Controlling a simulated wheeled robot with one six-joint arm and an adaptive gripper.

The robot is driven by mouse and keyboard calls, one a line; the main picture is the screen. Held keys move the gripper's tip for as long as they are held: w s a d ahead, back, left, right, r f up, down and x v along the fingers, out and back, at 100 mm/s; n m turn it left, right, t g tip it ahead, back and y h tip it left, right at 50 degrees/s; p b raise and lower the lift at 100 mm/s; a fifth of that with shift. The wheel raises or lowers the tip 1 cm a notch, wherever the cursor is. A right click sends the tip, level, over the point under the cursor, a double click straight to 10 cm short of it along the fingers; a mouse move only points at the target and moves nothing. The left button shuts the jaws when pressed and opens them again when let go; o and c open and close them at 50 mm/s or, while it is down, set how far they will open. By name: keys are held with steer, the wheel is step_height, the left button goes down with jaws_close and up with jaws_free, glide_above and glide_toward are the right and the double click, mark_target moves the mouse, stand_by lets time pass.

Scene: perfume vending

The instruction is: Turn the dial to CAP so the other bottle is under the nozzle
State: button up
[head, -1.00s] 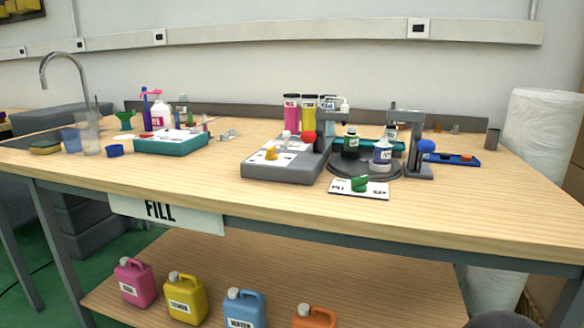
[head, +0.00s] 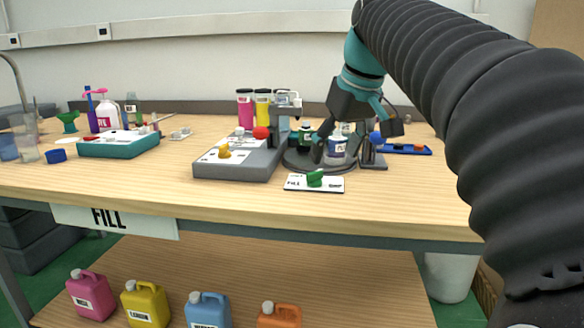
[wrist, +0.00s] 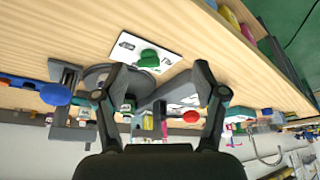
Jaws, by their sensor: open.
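The green dial (head: 315,178) sits on a white card (head: 296,186) near the table's front edge, with FILL at its left end. It also shows in the wrist view (wrist: 149,58), with its card (wrist: 128,45). I cannot tell which word it points to. Behind it, the grey turntable (head: 298,163) carries a dark green bottle (head: 304,138) near the filling nozzle (head: 289,98) and a white-and-blue labelled bottle (head: 337,146). My gripper (head: 358,142) is open and empty, above and behind the dial; its fingers partly hide the turntable. In the wrist view (wrist: 160,80) the dial lies between and beyond the fingertips.
A grey filling machine with a yellow knob (head: 224,151) and red ball (head: 261,132) stands left of the turntable. A grey press stand with a blue ball (head: 376,138) and a blue tray (head: 408,149) stand right. The table front left of the card is clear.

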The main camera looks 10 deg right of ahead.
mark_target(315, 172)
steer(key=w+d+r+n, duration=0.2)
steer(key=w+r, duration=0.3)
steer(key=w, duration=0.1)
steer(key=shift+y, duration=0.4)
steer(key=b+x, duration=0.1)
steer(key=x, duration=0.3)
steer(key=b+x, duration=0.1)
steer(key=x, duration=0.4)
steer(key=s+b+x, duration=0.1)
steer(key=b+x, duration=0.1)
steer(key=x, duration=0.2)
steer(key=shift+w+a+f, duration=0.2)
steer(key=shift+a+f, duration=0.05)
steer(key=shift+f, duration=0.25)
steer(key=c, duration=1.1)
